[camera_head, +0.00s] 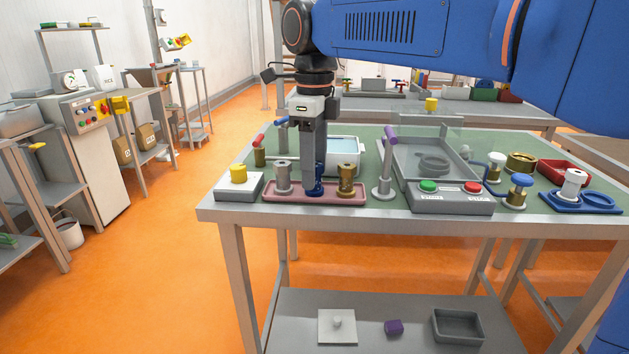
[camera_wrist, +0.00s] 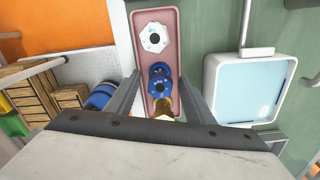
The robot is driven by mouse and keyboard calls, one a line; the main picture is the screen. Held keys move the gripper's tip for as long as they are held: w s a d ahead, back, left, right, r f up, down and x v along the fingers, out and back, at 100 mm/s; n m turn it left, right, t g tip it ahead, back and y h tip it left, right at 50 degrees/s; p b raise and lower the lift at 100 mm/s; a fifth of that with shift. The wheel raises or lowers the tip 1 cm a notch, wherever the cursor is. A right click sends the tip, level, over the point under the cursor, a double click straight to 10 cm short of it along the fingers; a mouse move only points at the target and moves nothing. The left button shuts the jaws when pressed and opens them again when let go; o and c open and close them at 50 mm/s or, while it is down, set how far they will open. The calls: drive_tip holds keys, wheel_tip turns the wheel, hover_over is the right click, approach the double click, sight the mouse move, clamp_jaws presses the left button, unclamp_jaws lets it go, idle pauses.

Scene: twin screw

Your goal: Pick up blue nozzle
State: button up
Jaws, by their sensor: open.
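The blue nozzle (camera_head: 319,182) stands in the pink tray (camera_head: 334,200) on the green-topped table, between a silver nozzle (camera_head: 283,177) and a brass nozzle (camera_head: 346,181). My gripper (camera_head: 314,188) points straight down at the blue nozzle and partly hides it in the head view. In the wrist view, the blue nozzle (camera_wrist: 160,79) lies between my two spread fingers, with clear space on both sides. My gripper is open and holds nothing. The silver nozzle (camera_wrist: 154,37) shows beyond it. The brass nozzle (camera_wrist: 163,111) is partly hidden by my gripper body.
A white water basin (camera_head: 343,157) stands behind the tray. A yellow button box (camera_head: 238,184) is to the left. A post with a purple handle (camera_head: 384,165) and a machine with green and red buttons (camera_head: 450,198) are to the right.

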drive_tip(key=shift+f, duration=0.45)
clamp_jaws()
